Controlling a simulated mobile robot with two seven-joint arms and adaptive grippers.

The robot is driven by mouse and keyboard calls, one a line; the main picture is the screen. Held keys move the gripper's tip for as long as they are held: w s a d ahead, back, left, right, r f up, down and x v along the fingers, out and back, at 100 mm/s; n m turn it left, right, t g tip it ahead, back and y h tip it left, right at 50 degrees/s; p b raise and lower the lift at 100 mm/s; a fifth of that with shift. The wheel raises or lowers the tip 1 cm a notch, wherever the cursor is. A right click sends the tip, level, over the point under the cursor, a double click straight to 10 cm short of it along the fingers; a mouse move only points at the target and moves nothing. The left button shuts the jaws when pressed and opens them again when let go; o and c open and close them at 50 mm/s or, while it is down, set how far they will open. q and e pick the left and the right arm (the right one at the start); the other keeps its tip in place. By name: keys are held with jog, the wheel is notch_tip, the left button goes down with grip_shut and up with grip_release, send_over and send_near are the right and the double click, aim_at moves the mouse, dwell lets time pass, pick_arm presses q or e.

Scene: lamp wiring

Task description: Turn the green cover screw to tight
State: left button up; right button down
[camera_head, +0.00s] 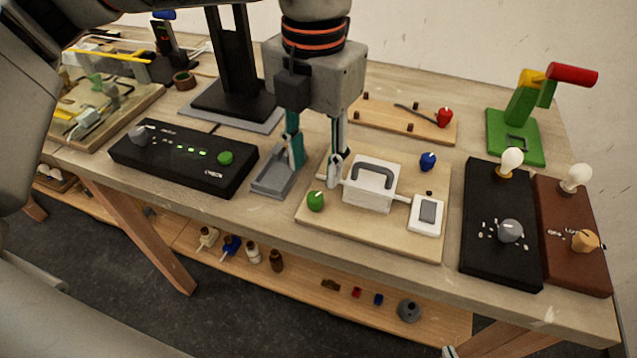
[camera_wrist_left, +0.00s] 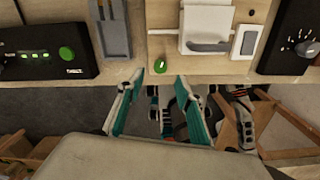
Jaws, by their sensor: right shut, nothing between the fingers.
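The green cover screw (camera_head: 315,201) is a round knob with a pale mark, at the front left of a wooden board (camera_head: 385,243). It stands beside a white box (camera_head: 366,195) with a grey handle. My left gripper (camera_head: 314,172) points down above the board's left edge, fingers apart and empty. In the left wrist view the green screw (camera_wrist_left: 160,66) appears just beyond the gap between the open fingertips (camera_wrist_left: 160,78), apart from them. Only a small tip of my right gripper (camera_head: 447,351) shows at the bottom edge of the head view.
A blue knob (camera_head: 428,161) and a white switch (camera_head: 426,214) sit on the same board. A grey tray (camera_head: 272,182) and black check box (camera_head: 180,160) stand to the left. Black and brown lamp boxes (camera_head: 497,225) stand right. The table's front edge is close to the screw.

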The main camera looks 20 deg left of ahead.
aim_at(315, 196)
pick_arm(q)
notch_tip(315, 196, down, 7)
jog(key=shift+r+b, duration=0.15)
jog(key=shift+b, duration=0.2)
grip_shut()
